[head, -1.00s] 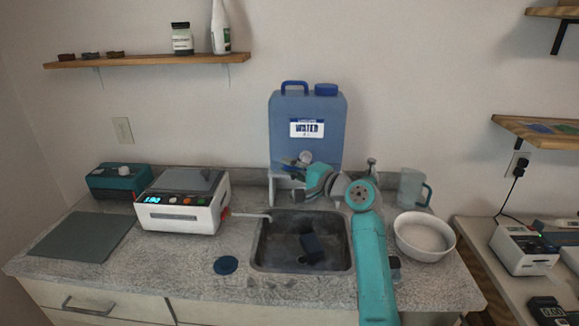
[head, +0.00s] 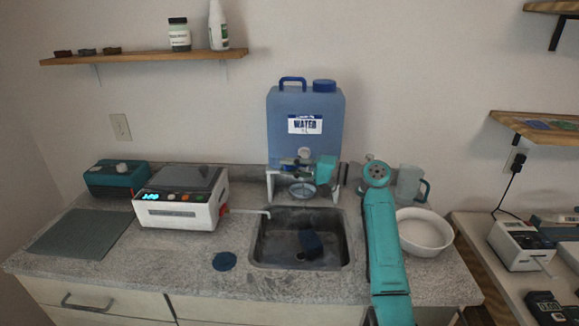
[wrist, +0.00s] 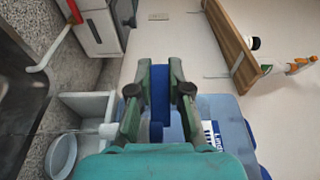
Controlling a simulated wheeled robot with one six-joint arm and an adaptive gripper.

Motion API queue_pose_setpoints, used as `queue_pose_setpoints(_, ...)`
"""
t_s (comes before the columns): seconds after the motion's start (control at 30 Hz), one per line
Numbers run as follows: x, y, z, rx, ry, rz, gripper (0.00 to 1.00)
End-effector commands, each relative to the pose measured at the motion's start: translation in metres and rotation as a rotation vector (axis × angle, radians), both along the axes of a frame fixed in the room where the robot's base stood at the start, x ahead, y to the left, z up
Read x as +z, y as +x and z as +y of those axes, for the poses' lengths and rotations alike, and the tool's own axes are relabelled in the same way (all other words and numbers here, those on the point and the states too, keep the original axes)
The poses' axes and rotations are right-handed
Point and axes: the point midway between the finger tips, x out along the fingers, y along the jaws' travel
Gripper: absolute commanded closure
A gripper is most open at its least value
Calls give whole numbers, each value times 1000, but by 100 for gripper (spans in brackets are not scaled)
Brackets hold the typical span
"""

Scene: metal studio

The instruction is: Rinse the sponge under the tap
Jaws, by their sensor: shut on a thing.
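My gripper (head: 289,163) reaches in from the right, in front of the blue water container (head: 305,105). In the wrist view my gripper (wrist: 160,90) is shut on a blue bar-shaped piece (wrist: 160,100); whether it is part of the tap or a loose thing I cannot tell. A white round knob (head: 304,152) shows just above my gripper; my gripper hides most of the tap. A dark blue block (head: 311,243), which looks like the sponge, lies tilted in the sink (head: 268,262) and clear of my gripper. I cannot make out any running water.
A round grey dish (head: 302,190) shows below my gripper at the white stand (head: 271,184). A white machine (head: 180,205) with a thin spout stands left of the sink. A white bowl (head: 424,232) and a clear jug (head: 409,183) stand at right. A blue disc (head: 225,261) lies on the counter.

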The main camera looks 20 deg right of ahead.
Motion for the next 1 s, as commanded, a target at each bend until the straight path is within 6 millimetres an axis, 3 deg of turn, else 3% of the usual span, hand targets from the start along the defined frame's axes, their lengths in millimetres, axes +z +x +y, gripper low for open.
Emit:
queue_pose_setpoints(0.2,-1,0,0,-1,0,1,100)
queue_pose_setpoints(0.23,-1,0,0,-1,0,1,78)
queue_pose_setpoints(0.3,-1,0,0,-1,0,1,60)
queue_pose_setpoints(0.33,-1,0,0,-1,0,1,56)
queue_pose_setpoints(0.73,-1,-3,-6,-3,-1,1,56)
queue_pose_setpoints(1.0,-1,-26,-46,-5,1,2,56)
